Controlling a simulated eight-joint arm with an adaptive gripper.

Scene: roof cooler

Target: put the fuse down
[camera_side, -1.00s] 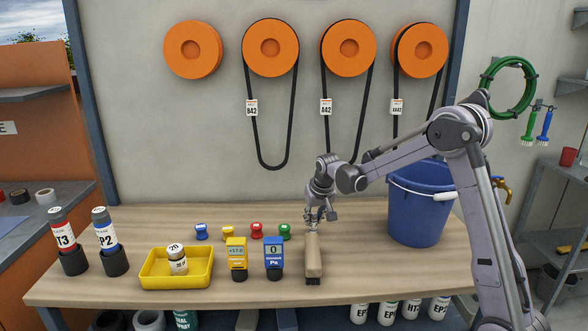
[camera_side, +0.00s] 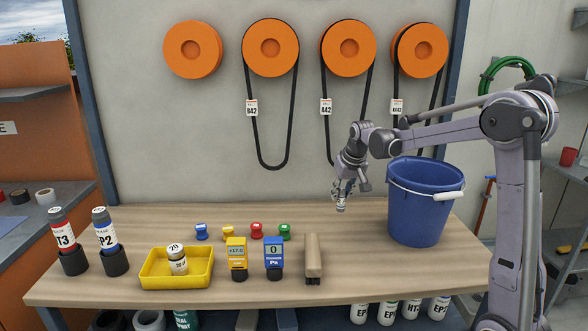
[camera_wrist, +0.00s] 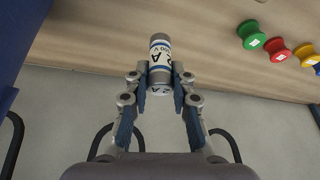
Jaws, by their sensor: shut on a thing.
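My gripper (camera_side: 343,190) is shut on a small silver fuse (camera_side: 341,206) with a white and blue label. In the wrist view the fuse (camera_wrist: 160,52) stands out between the fingertips (camera_wrist: 160,82), with part of its label readable. In the side view I hold it over the back of the bench (camera_side: 375,270), left of the blue bucket. Its lower end appears above the wood, though the exact gap is hard to tell. Another canister-like fuse marked 20 (camera_side: 178,262) stands in the yellow tray (camera_side: 205,282) at the left.
The blue bucket (camera_side: 420,215) stands close on the right. Yellow (camera_side: 237,255) and blue (camera_side: 274,255) meters and several coloured spools (camera_side: 257,231) stand farther left. The front right bench is clear.

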